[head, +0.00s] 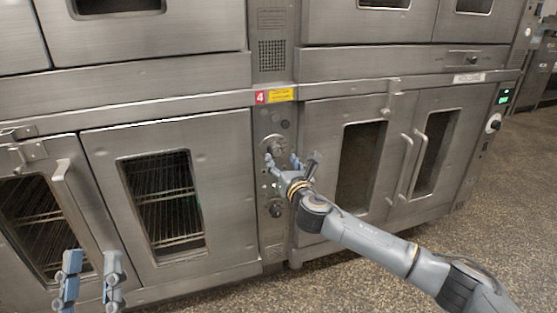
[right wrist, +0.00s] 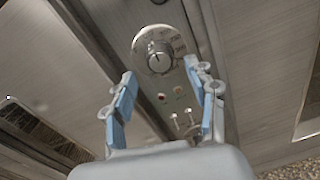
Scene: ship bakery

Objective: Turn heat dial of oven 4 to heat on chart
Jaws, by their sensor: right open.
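Oven 4's narrow control panel (head: 272,232) stands between two ovens, under a red label "4" (head: 261,97). The round heat dial (head: 274,144) is high on this panel. In the right wrist view the dial (right wrist: 159,54) is a silver knob on a round marked plate; its markings are too small to read. My right gripper (head: 283,160) is open and empty in front of the panel, its fingertips close to the dial. In the right wrist view its fingers (right wrist: 165,88) are spread, with the dial beyond and between them. My left gripper (head: 91,262) is open and empty at the lower left. No heat chart is readable.
Lower on the panel are another knob (head: 276,209) and small lights, with toggle switches (right wrist: 182,120) in the right wrist view. A yellow label (head: 283,95) is unreadable. Oven doors with protruding handles (head: 404,168) flank the panel. Speckled floor (head: 450,235) is clear at right.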

